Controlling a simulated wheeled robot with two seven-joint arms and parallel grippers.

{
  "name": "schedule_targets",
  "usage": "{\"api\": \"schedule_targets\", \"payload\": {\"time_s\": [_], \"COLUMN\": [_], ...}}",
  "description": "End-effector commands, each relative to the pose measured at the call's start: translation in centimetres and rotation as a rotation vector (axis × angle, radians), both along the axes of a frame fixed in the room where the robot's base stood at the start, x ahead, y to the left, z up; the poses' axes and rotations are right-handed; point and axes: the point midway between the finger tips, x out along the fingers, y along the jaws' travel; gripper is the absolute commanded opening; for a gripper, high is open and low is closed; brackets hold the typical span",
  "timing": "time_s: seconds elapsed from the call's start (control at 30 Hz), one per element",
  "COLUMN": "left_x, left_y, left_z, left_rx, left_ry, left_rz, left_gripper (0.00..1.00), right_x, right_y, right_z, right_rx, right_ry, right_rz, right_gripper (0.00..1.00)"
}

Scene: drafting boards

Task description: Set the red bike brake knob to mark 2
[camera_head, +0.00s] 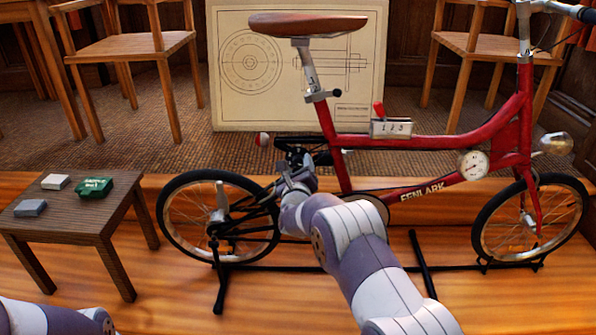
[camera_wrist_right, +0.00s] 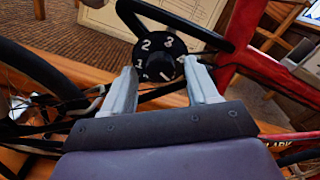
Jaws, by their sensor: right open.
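The red bike (camera_head: 432,187) stands upright in a black stand. The brake knob (camera_wrist_right: 158,57) is a round black dial with white numerals 1, 2 and 3, seen in the right wrist view. In the head view, dark parts behind the seat tube crowd together there, and I cannot read the dial. My right gripper (camera_wrist_right: 158,78) is open, one finger at each side of the knob's lower part; I cannot tell whether they touch it. In the head view it is at the rear wheel's upper right (camera_head: 297,182). Which mark the knob points to is unclear.
A box marked 1 2 3 with a red lever (camera_head: 390,127) sits on the frame, near a round gauge (camera_head: 473,165). Part of my left arm shows bottom left.

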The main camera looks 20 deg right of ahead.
Motion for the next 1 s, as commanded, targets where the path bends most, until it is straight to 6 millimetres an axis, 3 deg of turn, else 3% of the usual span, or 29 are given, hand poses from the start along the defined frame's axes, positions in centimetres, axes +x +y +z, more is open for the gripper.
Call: {"api": "schedule_targets", "payload": {"time_s": [0.33,0.37,0.5,0.53,1.0], "left_x": [0.0,0.0,0.0,0.0,0.0], "left_y": [0.0,0.0,0.0,0.0,0.0], "left_z": [-0.13,-0.13,-0.13,-0.13,-0.39], "left_rx": [0.0,0.0,0.0,0.0,0.0], "left_ry": [0.0,0.0,0.0,0.0,0.0], "left_rz": [0.0,0.0,0.0,0.0,0.0], "left_gripper": [0.43,0.43,0.43,0.43,0.43], "right_x": [0.65,0.65,0.63,0.63,0.61], "right_y": [-0.2,-0.2,-0.2,-0.2,-0.2], "right_z": [0.05,0.05,0.04,0.03,-0.05], "right_rx": [-0.001,-0.001,-0.001,-0.001,-0.107], "right_ry": [0.0,0.0,0.0,0.0,0.031], "right_rz": [0.0,0.0,0.0,0.0,0.001], "right_gripper": [0.59,0.52,0.07,0.03,0.03]}}
